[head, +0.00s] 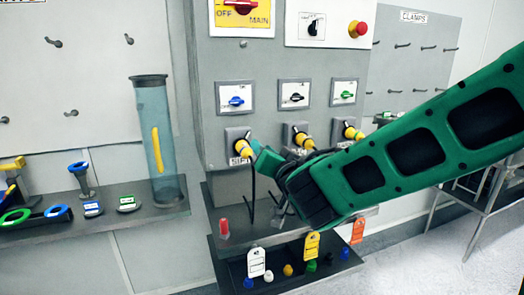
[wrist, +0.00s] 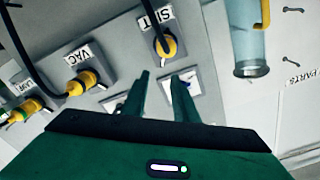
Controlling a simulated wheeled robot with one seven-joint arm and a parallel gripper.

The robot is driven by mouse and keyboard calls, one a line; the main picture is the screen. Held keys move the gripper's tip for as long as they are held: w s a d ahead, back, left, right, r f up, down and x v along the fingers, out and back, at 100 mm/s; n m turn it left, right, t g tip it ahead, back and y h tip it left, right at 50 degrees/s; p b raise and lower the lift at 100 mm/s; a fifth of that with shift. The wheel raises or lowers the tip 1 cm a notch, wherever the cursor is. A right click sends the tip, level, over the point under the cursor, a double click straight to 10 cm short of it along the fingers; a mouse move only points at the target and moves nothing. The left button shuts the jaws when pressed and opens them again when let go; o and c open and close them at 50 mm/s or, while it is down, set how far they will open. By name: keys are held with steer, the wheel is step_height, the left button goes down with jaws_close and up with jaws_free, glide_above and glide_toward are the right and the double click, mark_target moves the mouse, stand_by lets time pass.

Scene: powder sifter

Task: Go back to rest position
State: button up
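My gripper (head: 264,160) reaches in from the right in the head view, its fingertips close to the yellow plug (head: 241,148) in the SIFT socket. In the wrist view my gripper (wrist: 163,85) has two green fingers with a gap between them and nothing held. The SIFT plug (wrist: 166,46) sits in its socket beyond the fingertips, with a black cable hanging from it. I cannot tell whether a finger touches the plug or panel in the head view. My green forearm (head: 420,140) spans the right half of the head view.
More yellow plugs sit in the VAC socket (head: 303,139) and a third socket (head: 350,131). Switches (head: 236,98) and a red button (head: 358,29) are above. A lower shelf (head: 225,262) holds tags and coloured caps. A clear cylinder (head: 160,110) stands left. Open floor (head: 440,260) lies right.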

steer(key=s+d+f+m+g+h, duration=0.1)
steer(key=s+d+f+g+h, duration=0.25)
steer(key=d, duration=0.65)
steer(key=s+d+f+m+g+h, duration=0.15)
steer(key=d+f, duration=0.25)
steer(key=d, duration=0.6)
steer(key=s+d+f+m+g+h, duration=0.1)
steer(key=s+d+f+g+h, duration=0.2)
steer(key=d, duration=0.7)
steer(key=s+d+f+g, duration=0.2)
steer(key=s+d, duration=0.1)
steer(key=s, duration=0.3)
steer(key=s+d+f+g, duration=0.3)
steer(key=s+d, duration=0.1)
steer(key=s, duration=0.3)
steer(key=s+a+f+g+y, duration=0.1)
steer(key=s+g+y, duration=0.2)
steer(key=s, duration=1.4)
steer(key=shift+a+f+g, duration=0.25)
steer(key=shift+f+g, duration=0.05)
steer(key=shift+g, duration=0.4)
steer(key=shift+w, duration=0.1)
